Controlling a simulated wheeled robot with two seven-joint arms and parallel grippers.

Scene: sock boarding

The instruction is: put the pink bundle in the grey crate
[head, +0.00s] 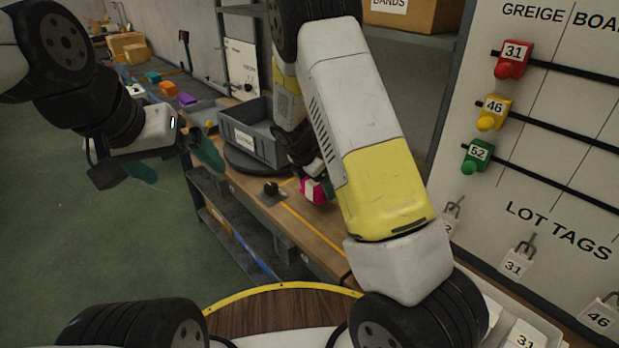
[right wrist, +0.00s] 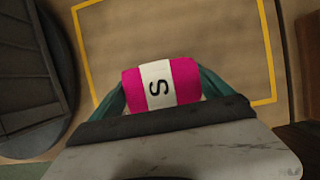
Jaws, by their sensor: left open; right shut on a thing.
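The pink bundle (head: 314,191) has a white band and is in my right gripper (head: 308,177), beside the grey crate. In the right wrist view the bundle (right wrist: 160,84) shows its white band marked S, with teal fingers on both sides of it. The right gripper is shut on it. The grey crate (head: 250,146) stands on a dark round turntable on the bench, to the left of the bundle; what is inside it is mostly hidden. My left gripper (head: 178,163) is open and empty, left of the crate and off the bench.
The wooden bench (head: 300,222) has a yellow taped outline (right wrist: 266,60) under the bundle. The dark turntable (right wrist: 30,70) lies at the left of the right wrist view. Several coloured bundles lie farther along the bench. A board with numbered tags (head: 540,150) stands at the right.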

